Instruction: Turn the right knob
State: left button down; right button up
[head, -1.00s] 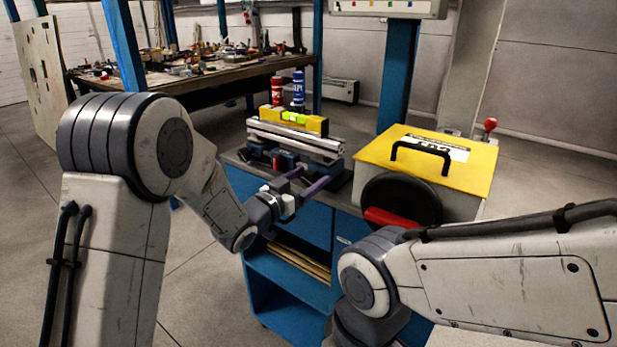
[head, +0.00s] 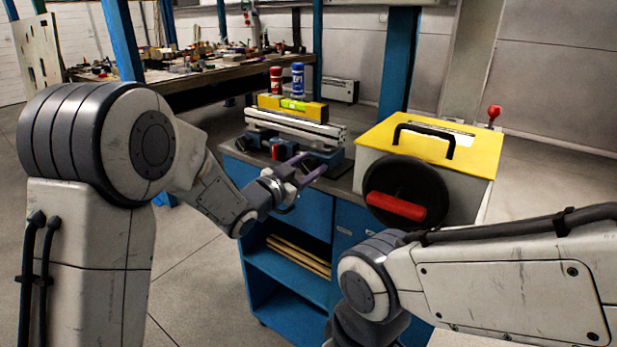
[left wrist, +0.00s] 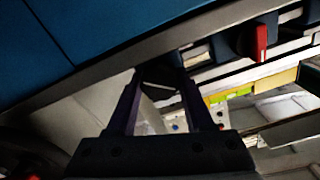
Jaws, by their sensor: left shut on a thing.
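A big black round knob with a red bar handle (head: 397,206) is on the front of a grey box with a yellow lid (head: 465,163). A smaller red knob (head: 276,152) sits low on the clamp fixture; it also shows in the left wrist view (left wrist: 262,42). My left gripper (head: 314,164) is right of the small red knob and left of the black knob, apart from both. In the left wrist view its fingers (left wrist: 160,82) have a small dark thing between their tips, too unclear to name. My right gripper is out of view.
The fixture carries a metal rail (head: 300,128) and a yellow level (head: 292,108), with a red can (head: 276,79) and a blue can (head: 298,81) behind. The blue cabinet (head: 300,215) stands below. A cluttered bench (head: 200,80) is at the back left.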

pick_arm(q)
jog(key=shift+f+m, duration=0.2)
jog(key=shift+m, duration=0.2)
jog(key=shift+r+m+b, duration=0.15)
jog(key=shift+m+b, duration=0.15)
jog(key=shift+b, duration=0.05)
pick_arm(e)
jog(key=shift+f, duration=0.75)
pick_arm(q)
jog(key=shift+c, duration=1.6)
grip_release()
